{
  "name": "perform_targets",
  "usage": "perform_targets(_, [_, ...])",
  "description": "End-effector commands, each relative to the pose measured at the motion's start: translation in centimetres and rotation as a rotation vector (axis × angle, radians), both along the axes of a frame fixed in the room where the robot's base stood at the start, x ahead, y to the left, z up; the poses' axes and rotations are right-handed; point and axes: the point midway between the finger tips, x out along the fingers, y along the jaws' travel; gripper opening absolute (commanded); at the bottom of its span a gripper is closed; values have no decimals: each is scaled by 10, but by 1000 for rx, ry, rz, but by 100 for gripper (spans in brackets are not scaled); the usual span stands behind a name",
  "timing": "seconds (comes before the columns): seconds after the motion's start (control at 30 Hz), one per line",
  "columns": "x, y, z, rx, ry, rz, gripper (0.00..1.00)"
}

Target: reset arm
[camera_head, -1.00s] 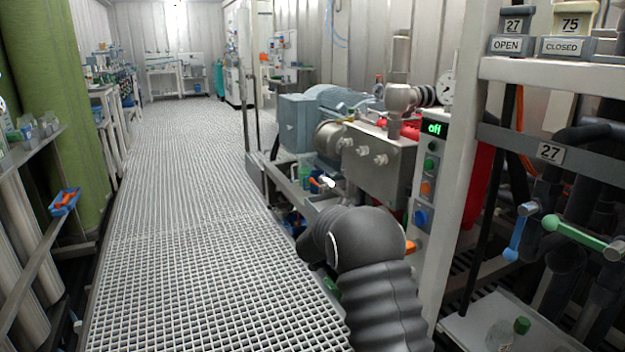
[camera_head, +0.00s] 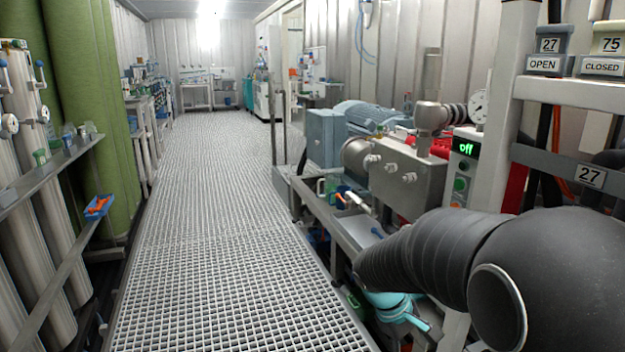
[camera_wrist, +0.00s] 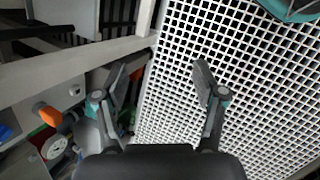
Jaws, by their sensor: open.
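My gripper (camera_wrist: 160,82) shows in the wrist view with its two fingers spread apart and nothing between them. It points down over the white floor grating (camera_wrist: 250,75), near the edge of the pump frame. In the head view my dark arm fills the lower right and hides part of the control panel and the valve rack. The gripper's fingers cannot be made out clearly in the head view.
The grated walkway (camera_head: 215,200) is clear ahead. A pump skid with a blue motor (camera_head: 370,115) and an "off" display (camera_head: 466,148) stands right. Signs "OPEN" (camera_head: 543,64) and "CLOSED" (camera_head: 601,66) hang on the rack. Green vessels (camera_head: 85,120) and a shelf line the left.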

Motion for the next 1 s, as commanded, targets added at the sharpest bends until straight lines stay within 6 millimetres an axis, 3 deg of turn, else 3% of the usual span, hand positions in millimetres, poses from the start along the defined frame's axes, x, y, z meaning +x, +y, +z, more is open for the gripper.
perform_targets(0.2, [-54,23,27,188,-158,-235,70])
perform_targets(0.6, [-135,54,67,466,-385,-478,70])
perform_targets(0.8, [-165,56,88,538,-495,-499,70])
perform_targets(1.0, [-177,51,111,560,-597,-487,70])
